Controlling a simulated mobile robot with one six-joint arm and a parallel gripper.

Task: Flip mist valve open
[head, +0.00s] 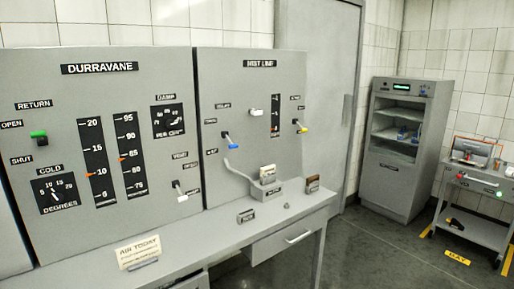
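The "MIST LINE" panel (240,82) stands on the right half of the grey console. It carries a blue-tipped lever (231,141) at lower left, a white-tipped lever (257,112) at upper middle and a yellow-tipped lever (300,127) at right. The small labels beside them are too blurred to read, so I cannot tell which one is the mist valve or its setting. A dark vertical gauge (275,116) sits between the white and yellow levers. My gripper is not in view.
The left "DURRAVANE" panel (60,85) has a green switch (39,137), gauges and another white lever (178,190). A grey box (266,188) and a sign (138,252) stand on the console ledge. A cabinet (402,175) and cart (478,235) stand right; floor between is clear.

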